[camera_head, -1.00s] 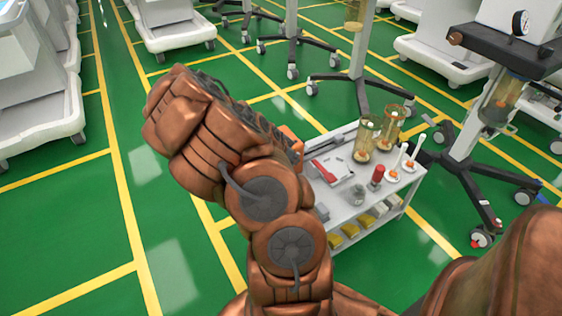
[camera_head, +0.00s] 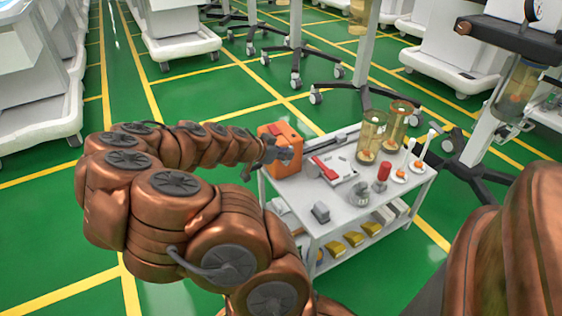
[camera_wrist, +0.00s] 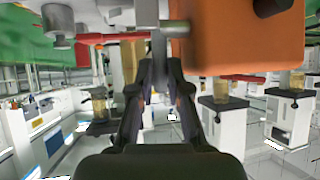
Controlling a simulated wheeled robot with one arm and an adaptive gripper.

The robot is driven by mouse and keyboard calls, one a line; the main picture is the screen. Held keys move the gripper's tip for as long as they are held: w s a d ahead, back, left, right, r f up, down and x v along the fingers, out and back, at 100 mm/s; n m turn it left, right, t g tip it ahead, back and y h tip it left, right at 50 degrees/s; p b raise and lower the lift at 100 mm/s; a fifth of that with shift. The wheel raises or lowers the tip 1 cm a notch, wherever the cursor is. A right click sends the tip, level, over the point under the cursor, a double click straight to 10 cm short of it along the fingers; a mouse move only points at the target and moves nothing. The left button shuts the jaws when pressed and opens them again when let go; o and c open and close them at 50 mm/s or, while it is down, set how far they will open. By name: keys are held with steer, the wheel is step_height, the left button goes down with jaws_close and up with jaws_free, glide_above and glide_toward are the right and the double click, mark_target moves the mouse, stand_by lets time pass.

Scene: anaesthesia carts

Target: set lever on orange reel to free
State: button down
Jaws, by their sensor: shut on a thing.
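The orange reel (camera_head: 279,138) is a boxy orange body on the left back end of the white cart top. It fills the upper right of the wrist view (camera_wrist: 240,38). Its lever (camera_wrist: 159,42) is a grey bar with a short pin beside the orange face. My gripper (camera_head: 281,155) is at the near side of the reel. In the wrist view my gripper (camera_wrist: 160,72) has its two dark fingertips closed around the end of the lever. The lever is too small to make out in the head view, and the fingertips hide its end.
Yellow items sit on the lower shelf. A wheeled stand (camera_head: 490,130) is at right. Green floor is free at left.

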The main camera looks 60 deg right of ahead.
steer(key=shift+a+f+b, duration=0.15)
steer(key=shift+b, duration=0.45)
steer(key=c, duration=1.4)
jaws_free()
steer(key=v, duration=1.2)
steer(key=shift+w, duration=0.15)
